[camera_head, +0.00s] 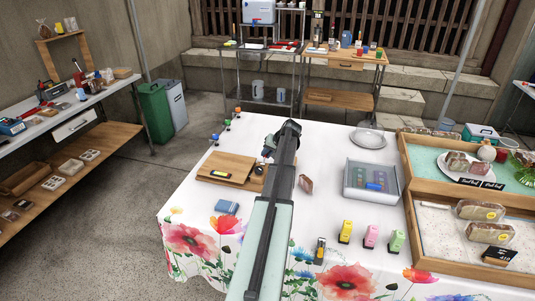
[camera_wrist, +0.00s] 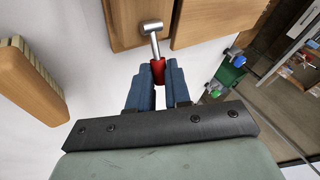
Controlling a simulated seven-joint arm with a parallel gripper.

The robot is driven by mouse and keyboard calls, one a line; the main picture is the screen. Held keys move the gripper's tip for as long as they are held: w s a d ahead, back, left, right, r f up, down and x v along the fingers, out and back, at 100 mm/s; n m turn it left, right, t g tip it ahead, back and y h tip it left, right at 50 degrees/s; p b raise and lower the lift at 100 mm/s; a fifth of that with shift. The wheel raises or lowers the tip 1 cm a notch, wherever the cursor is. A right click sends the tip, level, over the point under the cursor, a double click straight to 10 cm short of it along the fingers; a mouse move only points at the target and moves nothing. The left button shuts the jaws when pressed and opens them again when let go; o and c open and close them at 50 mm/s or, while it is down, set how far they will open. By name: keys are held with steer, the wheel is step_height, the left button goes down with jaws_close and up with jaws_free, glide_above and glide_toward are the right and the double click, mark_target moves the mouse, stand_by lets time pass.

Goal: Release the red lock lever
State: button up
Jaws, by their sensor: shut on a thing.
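The red lock lever (camera_wrist: 158,70) is in the middle of the wrist view, with a red grip on a silver metal shaft. The shaft runs to a round metal pivot on a wooden board (camera_wrist: 126,28). My gripper (camera_wrist: 159,86) is shut on the red grip, one blue finger on each side. In the head view the wooden board (camera_head: 229,165) lies on the table, left of my arm. My arm hides the lever there.
A wooden brush (camera_wrist: 24,82) lies beside the board. Small coloured clamps (camera_head: 227,124) line the table's left edge. A blue cloth (camera_head: 227,207), a grey case (camera_head: 360,195) and several coloured stampers (camera_head: 371,236) share the floral tablecloth (camera_head: 325,150). Wooden trays (camera_head: 412,218) fill the right.

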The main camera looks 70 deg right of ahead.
mark_target(265, 164)
steer(key=shift+a, duration=0.15)
jaws_close()
steer(key=shift+a+r+h, duration=0.25)
steer(key=shift+a+h, duration=0.15)
steer(key=shift+h, duration=0.4)
steer(key=h, duration=0.1)
steer(key=a+n+h, duration=0.1)
steer(key=h, duration=0.1)
steer(key=shift+a+r+n, duration=0.3)
steer(key=shift+r, duration=0.05)
steer(key=a+n+t+h, duration=0.1)
steer(key=h, duration=0.2)
steer(key=shift+a+r, duration=0.1)
steer(key=shift+a, duration=0.05)
steer(key=shift+a+n+t+h, duration=0.4)
steer(key=shift+a+n+h, duration=0.2)
steer(key=shift+h, duration=0.5)
steer(key=shift+a+h, duration=0.1)
steer(key=shift+h, duration=0.2)
steer(key=o, duration=0.7)
jaws_free()
steer(key=shift+o, duration=0.2)
